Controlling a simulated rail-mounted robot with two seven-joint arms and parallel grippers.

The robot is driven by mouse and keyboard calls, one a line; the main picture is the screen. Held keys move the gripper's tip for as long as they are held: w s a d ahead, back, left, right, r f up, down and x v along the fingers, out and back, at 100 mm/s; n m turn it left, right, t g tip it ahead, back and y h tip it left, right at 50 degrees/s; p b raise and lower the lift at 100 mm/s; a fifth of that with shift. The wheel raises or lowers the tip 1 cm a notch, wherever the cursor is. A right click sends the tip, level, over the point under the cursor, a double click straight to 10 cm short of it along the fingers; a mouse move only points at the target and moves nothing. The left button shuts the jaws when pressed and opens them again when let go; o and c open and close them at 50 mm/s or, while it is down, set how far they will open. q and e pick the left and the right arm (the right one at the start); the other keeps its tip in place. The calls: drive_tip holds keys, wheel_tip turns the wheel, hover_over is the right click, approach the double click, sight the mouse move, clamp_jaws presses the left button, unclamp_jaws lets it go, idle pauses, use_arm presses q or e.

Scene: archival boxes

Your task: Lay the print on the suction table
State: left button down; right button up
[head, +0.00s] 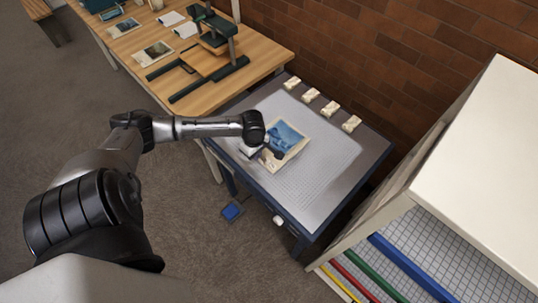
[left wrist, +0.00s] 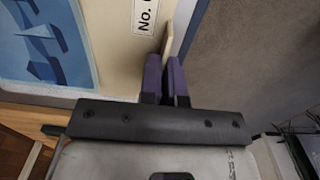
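The print (head: 287,137), a blue picture on a cream mount, is over the middle of the suction table (head: 325,170), tilted in the picture. I cannot tell whether it touches the surface. My left gripper (head: 268,155) is at the print's near-left edge. In the left wrist view, the purple fingers (left wrist: 167,82) are close together with the cream mount's edge between them. The print's blue picture (left wrist: 45,42) and a "No." label (left wrist: 145,15) show there; the rest of the label is cut off. My right gripper is not in view.
Several small cream weights (head: 311,95) line the table's back edge by the brick wall. A wooden bench (head: 200,85) with a dark green press and other prints stands at the back left. A white shelf unit (head: 475,165) stands close on the right. A blue pedal (head: 232,211) lies on the floor.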

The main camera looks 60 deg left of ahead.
sight(266, 149)
use_arm(q)
drive_tip(key=w+f, duration=0.1)
drive_tip(key=w+a+f, duration=0.1)
drive_tip(key=w, duration=0.1)
drive_tip(key=w+f+b, duration=0.1)
drive_tip(key=w, duration=0.1)
drive_tip(key=shift+a, duration=0.3)
drive_tip(key=shift+w+f, duration=0.2)
drive_tip(key=shift+f+b, duration=0.6)
drive_tip(key=shift+f, duration=1.45)
drive_tip(key=shift+a, duration=0.1)
drive_tip(key=c, duration=1.8)
unclamp_jaws()
drive_tip(key=o, duration=0.5)
drive_tip(key=shift+c, duration=0.2)
